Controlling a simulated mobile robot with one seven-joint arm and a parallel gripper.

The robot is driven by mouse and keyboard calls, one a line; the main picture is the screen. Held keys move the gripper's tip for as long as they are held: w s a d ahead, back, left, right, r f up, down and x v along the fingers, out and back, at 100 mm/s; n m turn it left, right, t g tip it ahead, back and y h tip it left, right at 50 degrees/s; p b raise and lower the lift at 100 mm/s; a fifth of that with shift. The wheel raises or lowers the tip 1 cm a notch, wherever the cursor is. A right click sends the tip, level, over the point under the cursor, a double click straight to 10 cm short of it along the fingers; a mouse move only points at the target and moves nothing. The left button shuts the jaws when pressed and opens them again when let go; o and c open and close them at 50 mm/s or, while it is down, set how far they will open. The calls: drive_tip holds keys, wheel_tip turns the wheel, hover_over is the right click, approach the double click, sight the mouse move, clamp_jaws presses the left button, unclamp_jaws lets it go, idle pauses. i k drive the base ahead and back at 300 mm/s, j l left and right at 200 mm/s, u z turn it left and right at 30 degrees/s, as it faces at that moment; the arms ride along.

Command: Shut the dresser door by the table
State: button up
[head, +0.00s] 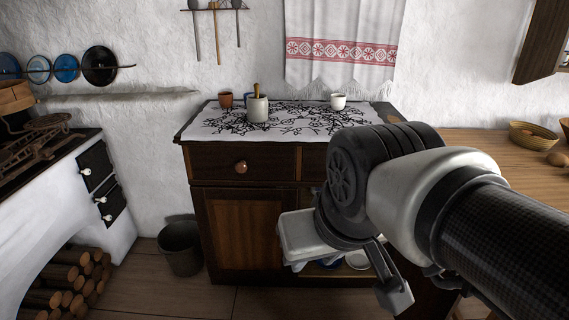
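The dresser (240,170) is dark brown wood with drawers and a cloth-covered top, beside the wooden table. Its left door (238,234) is shut. The right compartment is open, with pale dishes (357,260) on a shelf inside. A dark wooden panel (428,292), apparently the right door swung outward, shows partly below my arm; most of it is hidden. My gripper (345,268) is in front of the open compartment, low and left of that panel. My wrist hides much of the right front. I cannot tell its finger opening or any contact with the door.
The wooden table (475,146) stands right, with a basket (533,134). A bucket (181,247) stands left of the dresser, near the white stove (60,205) and firewood. Cups and a utensil pot (258,110) stand on the dresser. Floor in front of its left door is clear.

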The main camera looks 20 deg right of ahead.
sight(432, 302)
drive_tip(key=k+l+u, duration=0.2)
drive_tip(key=k+l, duration=0.65)
drive_tip(key=l, duration=0.2)
drive_tip(key=k+l, duration=0.1)
drive_tip(key=l, duration=0.3)
drive_tip(key=k+l+u, duration=0.1)
drive_tip(key=l, duration=0.8)
drive_tip(key=k+l+u, duration=0.1)
drive_tip(key=l, duration=0.45)
drive_tip(key=l+u, duration=0.1)
drive_tip(key=l, duration=0.55)
drive_tip(key=i+j, duration=0.2)
drive_tip(key=j, duration=0.2)
drive_tip(key=i+j+u, duration=0.1)
drive_tip(key=j, duration=0.3)
drive_tip(key=i, duration=0.05)
